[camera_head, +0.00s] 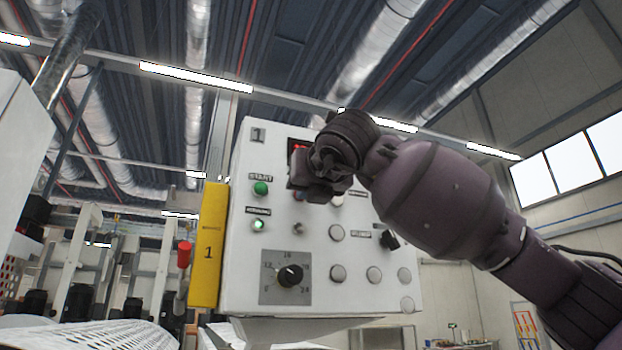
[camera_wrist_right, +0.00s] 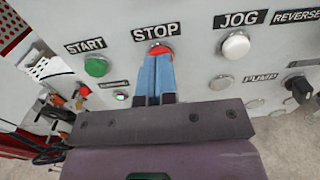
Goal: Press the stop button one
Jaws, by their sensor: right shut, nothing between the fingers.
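The control panel (camera_head: 250,250) is a white box marked 1. Its red stop button (camera_wrist_right: 160,49), under a STOP label, shows in the right wrist view at the tips of my right gripper. My right gripper (camera_wrist_right: 157,60) is shut with its blue fingers together. The fingertips overlap the lower part of the red button; whether they touch it I cannot tell. In the head view my right gripper (camera_head: 312,165) is in front of the panel's upper middle and hides the stop button. My left gripper is not in view.
The green START button (camera_wrist_right: 96,66) is left of the stop button, and the white JOG button (camera_wrist_right: 235,46) is right. A black rotary knob (camera_head: 290,275) is below.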

